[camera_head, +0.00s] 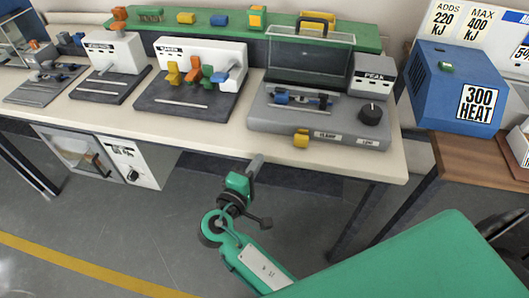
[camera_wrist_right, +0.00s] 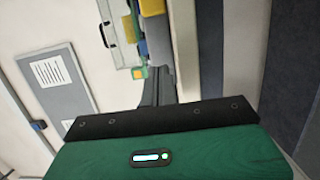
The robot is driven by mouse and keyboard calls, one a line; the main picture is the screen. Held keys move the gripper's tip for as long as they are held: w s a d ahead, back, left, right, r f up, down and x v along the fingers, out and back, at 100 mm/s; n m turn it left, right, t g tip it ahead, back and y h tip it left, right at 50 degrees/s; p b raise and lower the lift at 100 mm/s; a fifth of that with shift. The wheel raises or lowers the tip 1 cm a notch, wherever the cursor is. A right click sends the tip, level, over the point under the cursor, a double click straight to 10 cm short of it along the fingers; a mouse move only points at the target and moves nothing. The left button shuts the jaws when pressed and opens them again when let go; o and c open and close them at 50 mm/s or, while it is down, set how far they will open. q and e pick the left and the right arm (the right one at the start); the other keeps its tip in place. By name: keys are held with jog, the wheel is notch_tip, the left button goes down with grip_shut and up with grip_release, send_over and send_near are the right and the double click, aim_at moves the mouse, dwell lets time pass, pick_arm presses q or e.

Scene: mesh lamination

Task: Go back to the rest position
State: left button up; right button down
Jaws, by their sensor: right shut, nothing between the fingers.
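My right gripper (camera_head: 257,163) is in front of the workbench's front edge, over the grey floor. Its arm comes in from the lower right. Its fingers are together and hold nothing. The fingers also show in the right wrist view (camera_wrist_right: 160,84), pointing away from the green gripper body. The gripper appears clear of the bench and of the things on it. My left gripper is in neither view.
The pale workbench (camera_head: 225,133) carries a grey press labelled PEAK (camera_head: 270,117) and smaller stations further left. A blue heater box (camera_head: 440,90) stands on a brown table at the right. A white cabinet (camera_head: 140,160) is under the bench. The floor (camera_head: 120,225) is open.

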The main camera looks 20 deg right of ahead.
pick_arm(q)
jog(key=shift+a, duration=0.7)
pick_arm(e)
jog(key=shift+s+a, duration=0.45)
jog(key=shift+s, duration=0.05)
